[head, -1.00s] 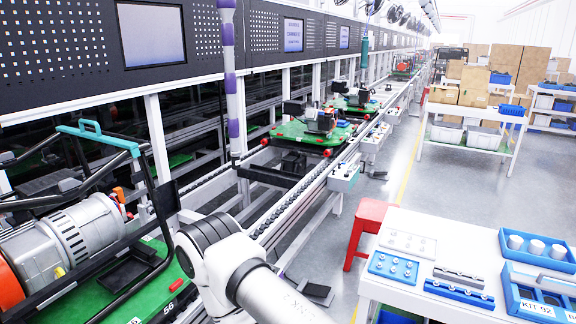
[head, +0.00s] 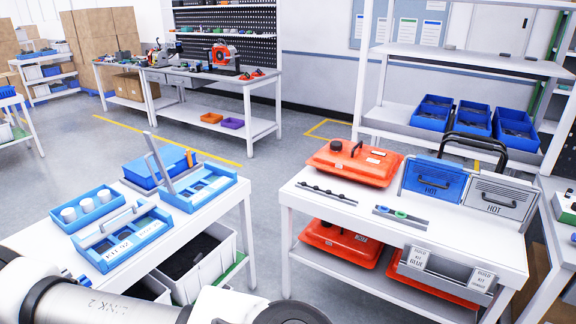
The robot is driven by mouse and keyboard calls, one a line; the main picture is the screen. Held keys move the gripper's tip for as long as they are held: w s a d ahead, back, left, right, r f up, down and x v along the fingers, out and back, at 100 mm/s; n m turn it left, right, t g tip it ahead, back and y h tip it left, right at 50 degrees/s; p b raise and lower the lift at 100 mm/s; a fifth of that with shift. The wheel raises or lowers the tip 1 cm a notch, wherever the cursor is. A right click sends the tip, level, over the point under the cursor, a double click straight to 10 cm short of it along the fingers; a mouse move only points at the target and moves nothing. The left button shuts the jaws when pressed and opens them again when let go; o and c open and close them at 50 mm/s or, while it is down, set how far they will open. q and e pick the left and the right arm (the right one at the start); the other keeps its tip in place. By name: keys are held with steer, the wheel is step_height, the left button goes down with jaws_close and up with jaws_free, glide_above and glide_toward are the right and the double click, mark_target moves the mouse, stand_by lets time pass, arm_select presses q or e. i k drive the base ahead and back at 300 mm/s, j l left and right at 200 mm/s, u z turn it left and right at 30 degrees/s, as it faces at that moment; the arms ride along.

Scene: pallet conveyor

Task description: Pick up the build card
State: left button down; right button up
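I cannot pick out the build card with certainty in the head view. Neither gripper shows; only links of my arm cross the bottom left and bottom middle, hiding the near part of the left table.
The left white table (head: 240,190) holds a cup tray (head: 97,215), a kit tray (head: 150,222) and another blue tray (head: 222,197).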

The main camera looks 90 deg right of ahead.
mark_target(419, 257)
steer(key=z, duration=3.75)
steer(key=u, duration=5.2)
steer(key=z, duration=5.25)
